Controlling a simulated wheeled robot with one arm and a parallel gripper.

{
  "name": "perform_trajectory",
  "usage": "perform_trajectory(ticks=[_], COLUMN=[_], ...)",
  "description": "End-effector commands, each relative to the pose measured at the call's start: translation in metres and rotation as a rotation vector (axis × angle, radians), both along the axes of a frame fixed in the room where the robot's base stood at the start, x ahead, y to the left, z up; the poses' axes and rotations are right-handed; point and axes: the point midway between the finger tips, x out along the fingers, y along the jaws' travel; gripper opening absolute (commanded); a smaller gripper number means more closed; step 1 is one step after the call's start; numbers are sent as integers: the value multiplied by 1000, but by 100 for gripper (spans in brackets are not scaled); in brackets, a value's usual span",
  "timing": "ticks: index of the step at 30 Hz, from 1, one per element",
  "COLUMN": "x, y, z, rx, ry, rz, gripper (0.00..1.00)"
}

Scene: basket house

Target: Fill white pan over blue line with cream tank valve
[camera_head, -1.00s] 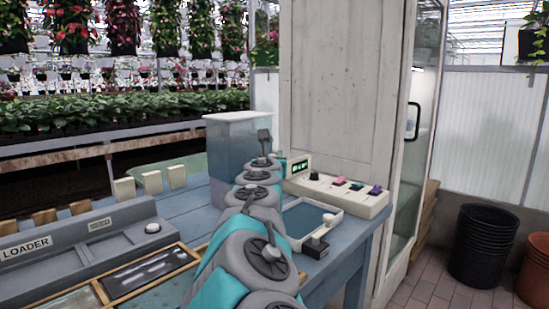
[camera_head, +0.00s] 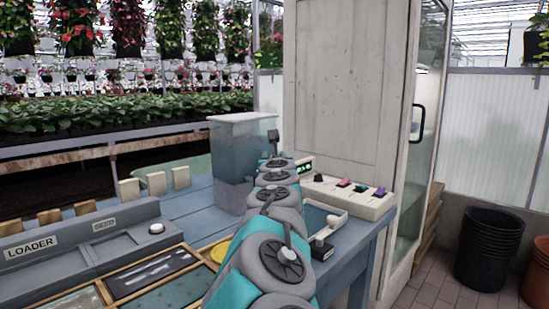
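A clear tank (camera_head: 240,135) with bluish liquid stands on the blue table, left of my arm. The white pan (camera_head: 345,226) lies right of my arm, mostly covered by it; a bit of its blue inside shows. I cannot make out a blue line in it. I cannot tell whether the knob is the tank valve. My arm reaches forward between tank and pan, and its own links hide my gripper.
A cream control box (camera_head: 358,199) with several coloured knobs and a green display stands behind the pan. The grey LOADER unit (camera_head: 75,240) and a wooden-framed tray (camera_head: 190,255) fill the left. A yellow round thing (camera_head: 220,251) is partly behind my arm. Black pots (camera_head: 484,248) stand on the floor.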

Motion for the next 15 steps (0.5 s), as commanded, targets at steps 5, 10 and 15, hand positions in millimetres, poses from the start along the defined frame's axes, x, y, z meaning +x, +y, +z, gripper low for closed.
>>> perform_trajectory(ticks=[5,10,15], x=[0,0,-5], y=[-1,-1,-1], z=[0,0,0], rx=[0,0,-1], ry=[0,1,0], rz=[-2,-2,-2], gripper=[63,63,63])
